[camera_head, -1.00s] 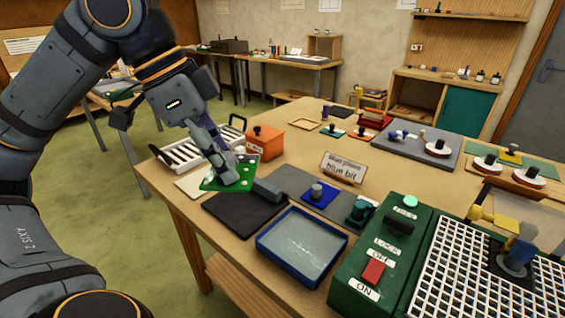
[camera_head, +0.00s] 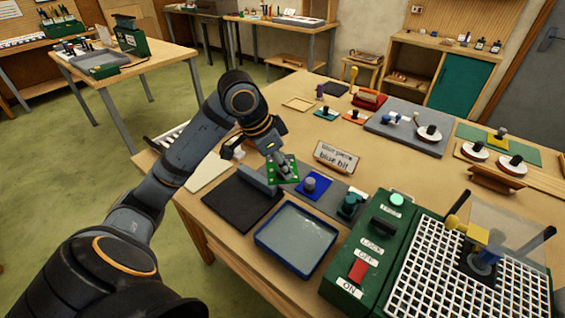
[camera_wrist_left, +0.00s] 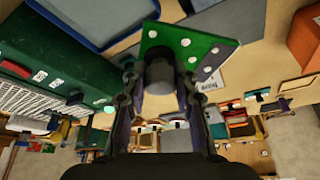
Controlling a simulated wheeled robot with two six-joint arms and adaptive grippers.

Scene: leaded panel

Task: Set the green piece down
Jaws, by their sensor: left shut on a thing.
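The green piece (camera_head: 290,180) is a flat green plate with white dots and a grey knob. My left gripper (camera_head: 281,163) is shut on its knob and holds it over or near the grey mat, just left of the blue piece (camera_head: 312,186). I cannot tell if it touches the mat. In the left wrist view the green piece (camera_wrist_left: 195,42) sits tilted past the fingertips of my left gripper (camera_wrist_left: 160,82), with the knob between them. The arm hides part of the piece in the head view. My right gripper is not in view.
A black mat (camera_head: 235,208) and a grey block (camera_head: 257,180) lie to the left. In front are a blue-rimmed tray (camera_head: 272,250) and a green machine (camera_head: 350,262) with a white grid. A small sign (camera_head: 337,157) stands behind.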

